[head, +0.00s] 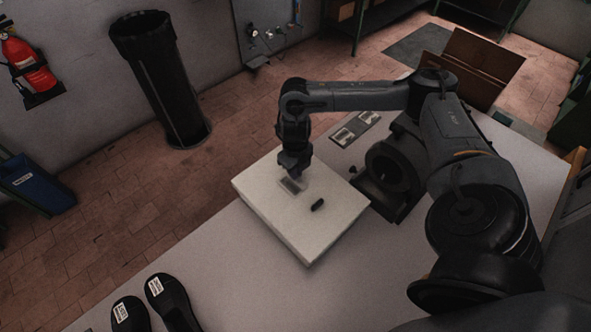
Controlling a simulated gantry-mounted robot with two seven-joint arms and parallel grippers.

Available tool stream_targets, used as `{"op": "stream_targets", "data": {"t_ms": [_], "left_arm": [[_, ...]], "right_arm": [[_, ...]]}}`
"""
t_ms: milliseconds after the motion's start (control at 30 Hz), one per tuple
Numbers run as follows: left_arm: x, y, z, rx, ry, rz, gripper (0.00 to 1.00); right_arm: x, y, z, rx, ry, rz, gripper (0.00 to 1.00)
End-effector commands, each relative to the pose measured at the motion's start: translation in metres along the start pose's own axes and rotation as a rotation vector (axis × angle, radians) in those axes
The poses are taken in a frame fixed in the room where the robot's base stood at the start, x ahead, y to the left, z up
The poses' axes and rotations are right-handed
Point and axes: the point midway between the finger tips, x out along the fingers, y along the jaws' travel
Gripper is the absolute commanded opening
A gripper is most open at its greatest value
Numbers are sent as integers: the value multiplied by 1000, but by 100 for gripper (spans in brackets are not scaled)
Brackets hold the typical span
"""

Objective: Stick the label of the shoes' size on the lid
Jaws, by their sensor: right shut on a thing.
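The white box with its lid (270,212) lies on the table in the middle. My right gripper (295,178) points down over the lid's far part and is shut on a small greyish label (291,186). I cannot tell whether the label touches the lid. Two dark shoes, one (170,300) beside the other (130,314), lie at the bottom left, each with a white label inside; their lower parts are cut off. A grey plate with labels (355,130) lies behind the box. My left gripper is out of view.
A dark machine part (378,196) stands close to the box's right side. The table (225,275) is clear between the box and the shoes.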

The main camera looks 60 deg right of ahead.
Motion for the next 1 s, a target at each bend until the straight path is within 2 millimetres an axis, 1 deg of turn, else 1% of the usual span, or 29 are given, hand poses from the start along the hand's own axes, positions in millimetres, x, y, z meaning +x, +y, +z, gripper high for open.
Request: {"op": "stream_targets", "data": {"t_ms": [867,900,967,1000], "left_arm": [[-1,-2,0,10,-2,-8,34],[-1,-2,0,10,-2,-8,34],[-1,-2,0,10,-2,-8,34],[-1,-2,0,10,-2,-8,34]], "right_arm": [[3,0,0,1,0,-1,0],[3,0,0,1,0,-1,12],[3,0,0,1,0,-1,21],[3,0,0,0,0,-1,27]]}}
